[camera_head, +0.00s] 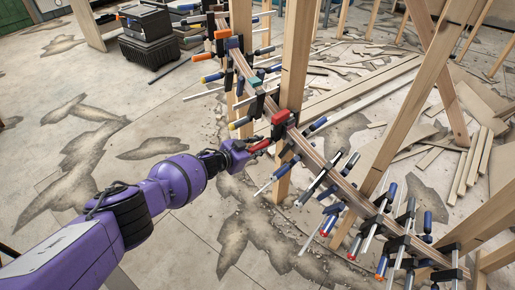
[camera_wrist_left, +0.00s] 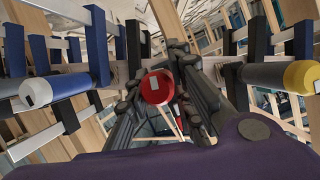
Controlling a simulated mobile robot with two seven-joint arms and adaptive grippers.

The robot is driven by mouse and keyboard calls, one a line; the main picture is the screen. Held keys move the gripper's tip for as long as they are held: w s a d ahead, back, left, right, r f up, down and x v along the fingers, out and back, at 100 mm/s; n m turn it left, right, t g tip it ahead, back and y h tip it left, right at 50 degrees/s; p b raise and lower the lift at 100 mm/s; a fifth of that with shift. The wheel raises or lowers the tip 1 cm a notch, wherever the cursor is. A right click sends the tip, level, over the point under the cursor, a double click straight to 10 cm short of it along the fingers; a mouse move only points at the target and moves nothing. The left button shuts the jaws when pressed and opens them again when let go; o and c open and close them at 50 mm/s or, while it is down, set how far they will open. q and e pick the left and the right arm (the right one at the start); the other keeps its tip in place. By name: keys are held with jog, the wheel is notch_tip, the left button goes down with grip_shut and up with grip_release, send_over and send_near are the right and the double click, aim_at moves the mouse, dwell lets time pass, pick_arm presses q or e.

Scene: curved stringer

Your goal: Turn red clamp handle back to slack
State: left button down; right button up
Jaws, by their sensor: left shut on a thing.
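The red clamp handle (camera_head: 260,145) sticks out toward me from the clamp with a red jaw (camera_head: 281,117) on the curved wooden stringer (camera_head: 318,158). My left gripper (camera_head: 248,150) reaches it from the left and is shut on it. In the left wrist view the red handle (camera_wrist_left: 157,87) shows end-on, with a pale mark on its face, between the two dark fingers of the left gripper (camera_wrist_left: 160,92). The fingers partly hide the clamp's bar and jaws. My right gripper is in neither view.
Several blue-handled clamps (camera_head: 331,208) crowd the stringer on both sides. In the left wrist view a blue handle (camera_wrist_left: 82,88) and a yellow-capped handle (camera_wrist_left: 300,77) flank the gripper. The floor at left is open.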

pick_arm(q)
jog(key=shift+d, duration=0.1)
jog(key=c, duration=1.6)
grip_release()
jog(key=shift+s+r, duration=0.1)
jog(key=shift+s+a+r, duration=0.15)
jog(key=shift+s+a, duration=0.15)
jog(key=shift+a, duration=0.3)
jog(key=v, duration=1)
jog(key=shift+s+a+r, duration=0.1)
jog(key=shift+s+r, duration=0.05)
jog(key=shift+s, duration=0.1)
jog(key=shift+s+a, duration=0.1)
